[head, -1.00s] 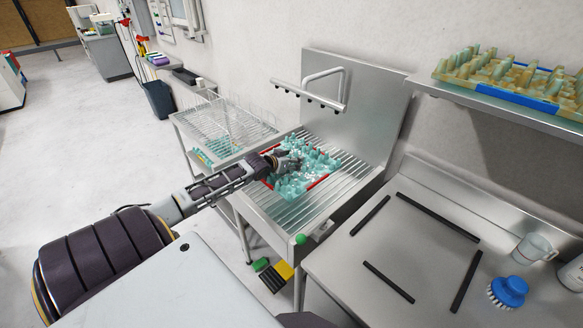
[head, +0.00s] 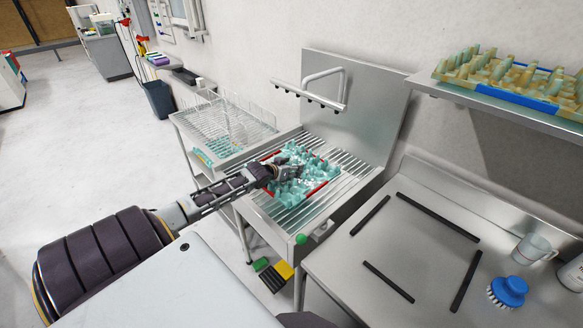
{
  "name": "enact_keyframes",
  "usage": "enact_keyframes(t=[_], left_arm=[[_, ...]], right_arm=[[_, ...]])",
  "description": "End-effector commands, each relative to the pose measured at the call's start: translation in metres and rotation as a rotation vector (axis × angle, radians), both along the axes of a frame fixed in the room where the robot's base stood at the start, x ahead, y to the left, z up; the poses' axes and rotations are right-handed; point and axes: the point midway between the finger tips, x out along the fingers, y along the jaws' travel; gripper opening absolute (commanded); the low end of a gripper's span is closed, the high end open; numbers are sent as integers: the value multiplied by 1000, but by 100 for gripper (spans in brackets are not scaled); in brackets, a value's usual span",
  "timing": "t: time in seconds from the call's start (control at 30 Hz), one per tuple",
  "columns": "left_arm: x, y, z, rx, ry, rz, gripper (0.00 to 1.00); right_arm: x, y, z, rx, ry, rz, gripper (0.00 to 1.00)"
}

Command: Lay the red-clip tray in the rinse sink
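The red-clip tray (head: 318,189) is a teal, bumpy egg tray with red strips along its edges. It is over the slatted rinse sink (head: 354,180), flat or nearly so; I cannot tell whether it rests fully on the slats. My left gripper (head: 289,171) reaches in from the left and is over the tray's middle, touching or very close to it. Its fingers blend with the tray's bumps, so their opening and any hold are unclear. My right gripper is out of view.
A spray bar (head: 310,94) stands above the sink's back. A wire rack (head: 228,122) is to the left. Dark strips (head: 437,217) mark the right-hand counter, with a blue brush (head: 508,291) and jug (head: 534,249). A blue-edged tray (head: 510,92) sits on the upper right shelf.

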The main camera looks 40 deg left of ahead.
Motion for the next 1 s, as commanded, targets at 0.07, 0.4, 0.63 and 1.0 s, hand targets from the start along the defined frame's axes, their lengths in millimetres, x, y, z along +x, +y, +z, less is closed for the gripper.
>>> enact_keyframes(t=[0.07,0.4,0.63,1.0], left_arm=[[0,0,-1,0,0,0,61],[0,0,-1,0,0,0,78],[0,0,1,0,0,0,78],[-12,-1,6,-1,2,0,78]], right_arm=[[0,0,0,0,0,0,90],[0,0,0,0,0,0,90],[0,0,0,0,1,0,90],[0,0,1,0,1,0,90]])
